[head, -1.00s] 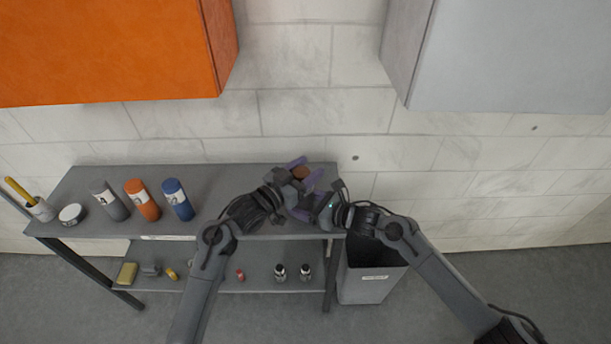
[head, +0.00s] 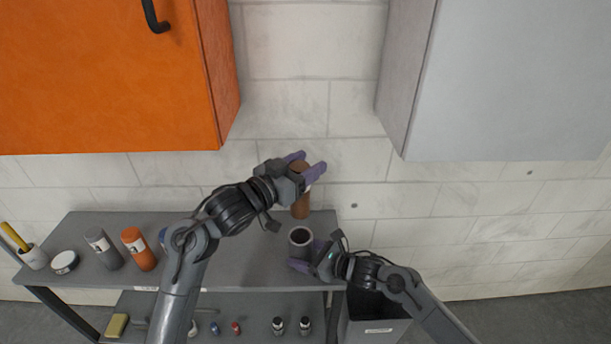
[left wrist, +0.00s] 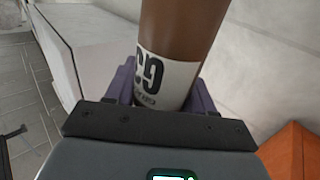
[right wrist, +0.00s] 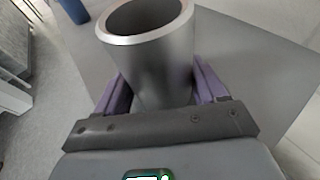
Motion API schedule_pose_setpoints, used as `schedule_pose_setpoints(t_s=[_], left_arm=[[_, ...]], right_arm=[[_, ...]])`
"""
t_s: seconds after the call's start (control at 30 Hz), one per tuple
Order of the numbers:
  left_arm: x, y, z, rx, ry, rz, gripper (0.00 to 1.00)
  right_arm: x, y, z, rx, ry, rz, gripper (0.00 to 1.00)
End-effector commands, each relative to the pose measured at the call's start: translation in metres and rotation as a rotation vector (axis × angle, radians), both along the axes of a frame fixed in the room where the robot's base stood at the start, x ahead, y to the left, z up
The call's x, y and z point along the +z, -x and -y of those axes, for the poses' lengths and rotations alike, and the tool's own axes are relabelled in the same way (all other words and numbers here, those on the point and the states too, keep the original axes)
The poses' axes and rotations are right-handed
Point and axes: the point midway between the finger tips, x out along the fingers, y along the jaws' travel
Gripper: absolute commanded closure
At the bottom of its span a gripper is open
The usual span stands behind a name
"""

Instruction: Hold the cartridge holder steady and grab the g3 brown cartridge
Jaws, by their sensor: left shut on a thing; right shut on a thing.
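The brown cartridge (head: 300,204) is upright in the head view, raised above the shelf. My left gripper (head: 305,166) is shut on its upper part. In the left wrist view the cartridge (left wrist: 183,35) has a white label reading G3 between the purple fingers (left wrist: 160,92). The grey cartridge holder (head: 301,243) is an open cup standing on the right end of the shelf, below the cartridge. My right gripper (head: 308,256) is shut on it from the right. In the right wrist view the holder (right wrist: 155,60) is empty inside, between the purple fingers (right wrist: 165,92).
On the grey shelf (head: 240,262) stand a grey cartridge (head: 104,249) and an orange cartridge (head: 139,249); a blue one is mostly hidden by my left arm. An orange cabinet (head: 100,80) and a grey cabinet (head: 510,80) hang above. A bin (head: 375,328) stands at the shelf's right.

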Motion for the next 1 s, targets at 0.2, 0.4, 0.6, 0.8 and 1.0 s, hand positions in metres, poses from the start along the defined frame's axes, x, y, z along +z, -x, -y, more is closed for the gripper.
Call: schedule_pose_setpoints(t_s=[0.2, 0.4, 0.6, 0.8, 1.0], left_arm=[[0.003, 0.000, 0.000, 0.001, 0.001, 0.001, 1.00], [0.003, 0.000, 0.000, 0.001, 0.001, 0.002, 1.00], [0.003, 0.000, 0.000, 0.000, 0.001, 0.002, 1.00], [0.003, 0.000, 0.000, 0.000, 0.001, 0.002, 1.00], [0.003, 0.000, 0.000, 0.000, 0.001, 0.002, 1.00]], right_arm=[[-0.001, 0.000, 0.000, 0.000, 0.002, -0.002, 0.46], [-0.001, 0.000, 0.000, 0.000, 0.001, -0.002, 0.14], [-0.001, 0.000, 0.000, 0.000, 0.001, -0.001, 0.00], [0.000, 0.001, 0.003, -0.001, 0.001, 0.000, 0.00], [0.005, 0.011, 0.018, -0.001, 0.002, 0.000, 0.00]])
